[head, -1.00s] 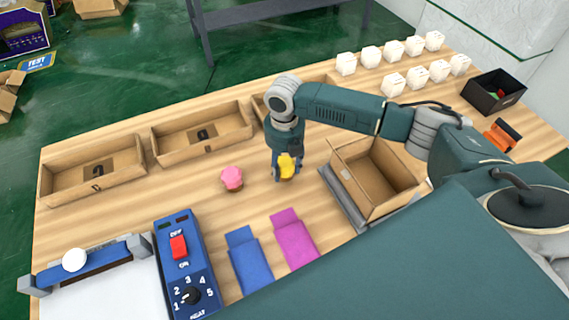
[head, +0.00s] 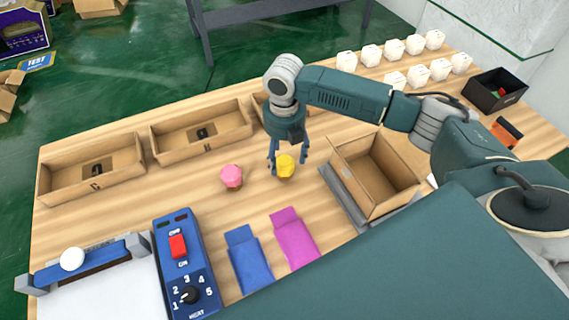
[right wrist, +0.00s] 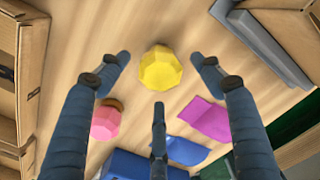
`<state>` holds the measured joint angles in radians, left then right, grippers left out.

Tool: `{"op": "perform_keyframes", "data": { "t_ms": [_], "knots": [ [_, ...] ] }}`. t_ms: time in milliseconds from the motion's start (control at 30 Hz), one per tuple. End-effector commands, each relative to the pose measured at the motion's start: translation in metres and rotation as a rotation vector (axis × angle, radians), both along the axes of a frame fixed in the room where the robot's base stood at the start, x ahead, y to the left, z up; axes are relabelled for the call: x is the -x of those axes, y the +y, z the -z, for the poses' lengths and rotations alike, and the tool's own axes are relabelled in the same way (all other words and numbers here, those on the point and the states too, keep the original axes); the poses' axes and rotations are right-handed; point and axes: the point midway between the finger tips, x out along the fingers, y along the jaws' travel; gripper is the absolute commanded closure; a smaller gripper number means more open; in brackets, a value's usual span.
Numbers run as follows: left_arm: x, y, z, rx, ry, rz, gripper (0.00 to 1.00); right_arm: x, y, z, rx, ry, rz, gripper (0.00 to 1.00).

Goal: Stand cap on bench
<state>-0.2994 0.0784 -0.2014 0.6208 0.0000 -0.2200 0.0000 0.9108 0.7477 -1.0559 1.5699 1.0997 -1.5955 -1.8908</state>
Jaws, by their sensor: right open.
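A yellow faceted cap (head: 285,166) stands on the wooden bench (head: 330,225), on what looks like a small brown base. A pink faceted cap (head: 231,177) stands to its left, also with brown beneath it. My right gripper (head: 288,168) is open above the yellow cap, its fingers spread around and over it. In the right wrist view the yellow cap (right wrist: 161,68) lies between and beyond the open fingertips, with a visible gap on each side. The pink cap (right wrist: 106,121) is near the left finger there. My left gripper is not in view.
An open cardboard box (head: 372,178) stands right of the gripper. Shallow cardboard trays (head: 200,130) line the back. Blue (head: 248,262) and magenta (head: 294,238) pouches lie in front, beside a blue control box (head: 185,262). White cartons (head: 394,50) and a black bin (head: 494,92) stand at right.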

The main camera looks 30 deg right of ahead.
Motion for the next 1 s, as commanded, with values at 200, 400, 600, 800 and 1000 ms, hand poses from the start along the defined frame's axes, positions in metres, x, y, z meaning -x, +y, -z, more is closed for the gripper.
{"op": "perform_keyframes", "data": {
  "t_ms": [200,400,600,800,1000],
  "knots": [
    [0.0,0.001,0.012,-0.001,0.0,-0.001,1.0,-0.001,0.0,-0.047,-0.001,-0.006,0.0,0.34],
    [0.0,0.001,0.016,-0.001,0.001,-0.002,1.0,-0.001,0.0,-0.074,-0.001,-0.002,0.002,0.34],
    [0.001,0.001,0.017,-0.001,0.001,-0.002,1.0,0.0,0.0,-0.082,-0.001,0.001,0.001,0.34],
    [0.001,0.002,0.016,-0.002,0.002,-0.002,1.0,0.0,0.0,-0.082,-0.001,0.001,0.001,0.34],
    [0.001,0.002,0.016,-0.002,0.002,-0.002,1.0,0.0,0.0,-0.082,-0.001,0.001,0.001,0.34]
  ]
}}
